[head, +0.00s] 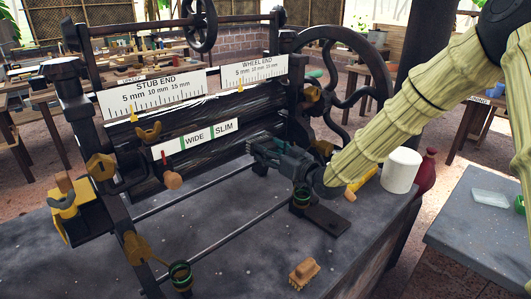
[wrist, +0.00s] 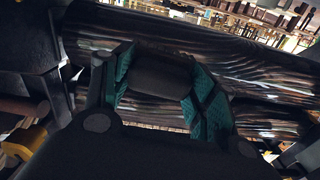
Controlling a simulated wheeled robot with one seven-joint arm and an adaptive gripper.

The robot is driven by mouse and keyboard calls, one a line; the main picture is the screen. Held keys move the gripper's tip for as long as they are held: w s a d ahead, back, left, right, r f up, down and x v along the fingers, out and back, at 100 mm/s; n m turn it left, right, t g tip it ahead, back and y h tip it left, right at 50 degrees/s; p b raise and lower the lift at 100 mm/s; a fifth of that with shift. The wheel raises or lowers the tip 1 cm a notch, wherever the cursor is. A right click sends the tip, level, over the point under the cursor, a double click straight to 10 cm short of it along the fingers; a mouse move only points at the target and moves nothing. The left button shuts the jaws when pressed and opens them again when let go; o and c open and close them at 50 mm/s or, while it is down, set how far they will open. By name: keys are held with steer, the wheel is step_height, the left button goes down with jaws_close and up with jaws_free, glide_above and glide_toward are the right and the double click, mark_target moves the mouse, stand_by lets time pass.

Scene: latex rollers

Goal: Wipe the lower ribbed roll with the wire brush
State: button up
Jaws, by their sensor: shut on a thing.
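The lower ribbed roll (head: 215,151) is a dark, grooved cylinder in the mangle frame, partly covered by the WIDE/SLIM plate. In the wrist view the lower roll (wrist: 262,118) passes behind my fingers, below the upper roll (wrist: 240,58). My gripper (head: 262,150) is at the right end of the rolls, in front of them. In the wrist view its green-padded fingers (wrist: 160,85) are shut on a dark rounded block, which I take to be the wire brush (wrist: 160,76).
A small tan-bristled wooden brush (head: 303,274) lies on the bench front. A white cylinder (head: 402,170) and red bottle (head: 427,172) stand right of my gripper. Iron rods (head: 220,229) cross in front of the rolls. A large flywheel (head: 345,75) stands behind.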

steer(key=shift+w+d, duration=0.55)
steer(key=shift+d, duration=0.1)
steer(key=shift+v, duration=3)
steer(key=shift+r, duration=0.1)
steer(key=shift+v, duration=1.55)
steer(key=shift+w+a, duration=0.1)
steer(key=shift+b+x, duration=0.6)
steer(key=shift+x, duration=2.9)
steer(key=shift+x, duration=1)
